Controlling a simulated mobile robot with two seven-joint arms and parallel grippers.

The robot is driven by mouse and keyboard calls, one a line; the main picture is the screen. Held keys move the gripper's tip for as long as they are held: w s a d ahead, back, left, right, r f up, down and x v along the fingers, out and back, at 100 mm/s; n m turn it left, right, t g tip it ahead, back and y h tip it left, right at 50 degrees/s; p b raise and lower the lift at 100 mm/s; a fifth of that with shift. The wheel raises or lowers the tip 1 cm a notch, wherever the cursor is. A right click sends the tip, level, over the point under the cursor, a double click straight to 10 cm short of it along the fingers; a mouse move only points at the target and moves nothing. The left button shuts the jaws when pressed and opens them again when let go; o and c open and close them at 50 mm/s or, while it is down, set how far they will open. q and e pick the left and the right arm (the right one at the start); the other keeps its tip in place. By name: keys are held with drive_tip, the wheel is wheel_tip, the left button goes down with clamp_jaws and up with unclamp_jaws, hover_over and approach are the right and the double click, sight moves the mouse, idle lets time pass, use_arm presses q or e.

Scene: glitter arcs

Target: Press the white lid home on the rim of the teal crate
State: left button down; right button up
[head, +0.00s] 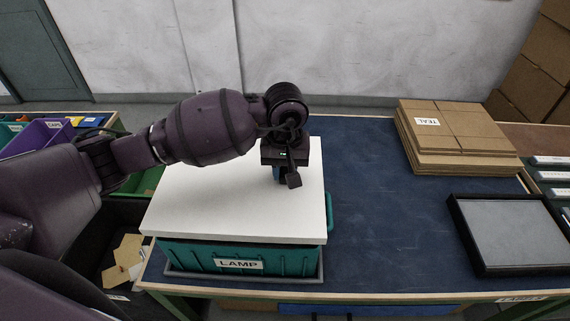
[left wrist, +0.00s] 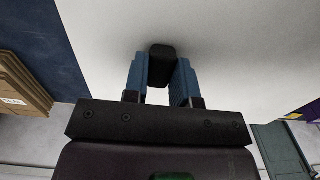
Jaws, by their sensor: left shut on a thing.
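The white lid (head: 220,205) lies over the top of the teal crate (head: 195,256), which has a LAMP label on its front. The crate's right end and handle (head: 330,212) show beyond the lid's right edge. The lid hides the crate's rim, so I cannot tell whether it is fully seated. My left gripper (head: 284,176) is over the back right part of the lid. In the left wrist view its blue fingers (left wrist: 162,75) are shut on the lid's black knob (left wrist: 162,58), with the white lid surface (left wrist: 230,45) beyond. My right gripper is not in view.
The crate stands in a grey tray (head: 240,278) on a blue-topped table (head: 390,240). Flattened cardboard (head: 455,140) is stacked at the back right, and a black-rimmed grey tray (head: 515,235) lies at right. The table between is clear. Purple bins (head: 45,135) stand at left.

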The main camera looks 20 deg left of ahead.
use_arm(q)
wheel_tip(320, 180, down, 2)
drive_tip(key=shift+f+b, duration=0.15)
drive_tip(key=shift+b, duration=0.2)
drive_tip(key=shift+f+b, duration=0.65)
drive_tip(key=shift+f, duration=0.05)
drive_tip(key=shift+f+b, duration=0.5)
drive_tip(key=shift+f, duration=0.05)
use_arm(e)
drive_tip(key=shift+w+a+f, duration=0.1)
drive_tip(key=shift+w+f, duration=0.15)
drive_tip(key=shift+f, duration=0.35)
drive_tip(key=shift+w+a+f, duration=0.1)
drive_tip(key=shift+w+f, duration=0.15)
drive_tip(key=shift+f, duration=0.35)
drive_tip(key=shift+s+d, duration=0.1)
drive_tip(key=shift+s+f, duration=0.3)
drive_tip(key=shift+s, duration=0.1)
use_arm(q)
drive_tip(key=shift+b, duration=0.3)
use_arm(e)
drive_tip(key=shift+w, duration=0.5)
use_arm(q)
drive_tip(key=shift+r, duration=0.1)
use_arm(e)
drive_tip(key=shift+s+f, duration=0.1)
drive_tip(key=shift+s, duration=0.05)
